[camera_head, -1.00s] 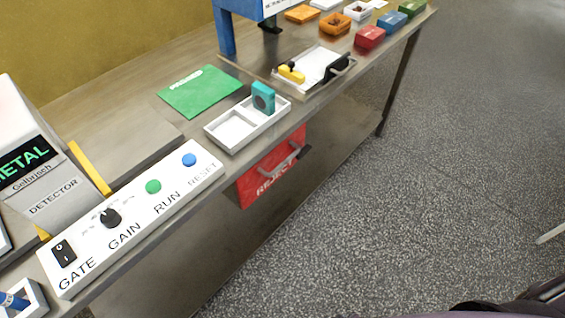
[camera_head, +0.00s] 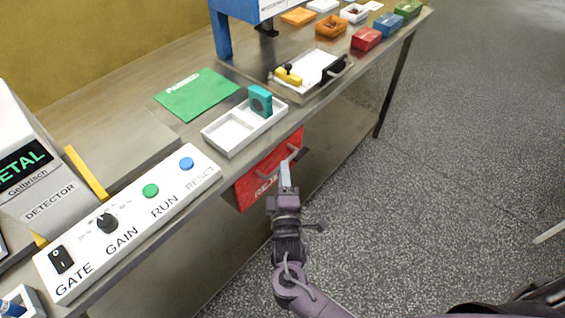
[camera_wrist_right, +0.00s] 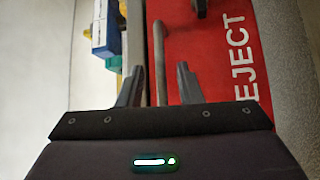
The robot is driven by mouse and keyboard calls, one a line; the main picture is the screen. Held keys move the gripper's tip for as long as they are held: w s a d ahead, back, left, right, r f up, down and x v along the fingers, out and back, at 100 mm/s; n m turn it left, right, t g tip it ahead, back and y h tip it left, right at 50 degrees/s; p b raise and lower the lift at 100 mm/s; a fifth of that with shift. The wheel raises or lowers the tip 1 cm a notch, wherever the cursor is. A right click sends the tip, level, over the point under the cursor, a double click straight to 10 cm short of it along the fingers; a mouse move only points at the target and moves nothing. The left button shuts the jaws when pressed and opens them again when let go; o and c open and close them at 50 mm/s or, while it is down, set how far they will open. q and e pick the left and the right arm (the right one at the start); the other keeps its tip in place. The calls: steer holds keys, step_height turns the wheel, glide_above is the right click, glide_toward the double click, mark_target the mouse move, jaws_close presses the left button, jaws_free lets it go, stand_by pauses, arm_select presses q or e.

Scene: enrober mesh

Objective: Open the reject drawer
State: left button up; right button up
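The red reject drawer (camera_head: 246,191) is under the table's front edge, with its metal bar handle (camera_head: 264,176) on the front. No gap around the drawer front shows clearly. My right gripper (camera_head: 285,164) is in front of the drawer and hides part of the handle and of the lettering. In the right wrist view, the drawer front (camera_wrist_right: 211,55) carries the word REJECT. My right gripper (camera_wrist_right: 158,83) is open there, and the handle bar (camera_wrist_right: 160,50) appears between its two fingers, with space on both sides. My left gripper is not in view.
Above the drawer, a white tray (camera_head: 228,134) with a teal block (camera_head: 260,100) stands near the table edge. The control panel (camera_head: 130,222) is to the left. Another tray (camera_head: 312,66) is farther back. The floor (camera_head: 440,190) to the right is clear.

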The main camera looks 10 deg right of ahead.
steer(key=shift+w+d+r, duration=0.1)
steer(key=shift+w+d, duration=0.05)
steer(key=shift+w, duration=0.7)
steer(key=shift+w+d+r, duration=0.1)
steer(key=shift+w, duration=0.75)
jaws_close()
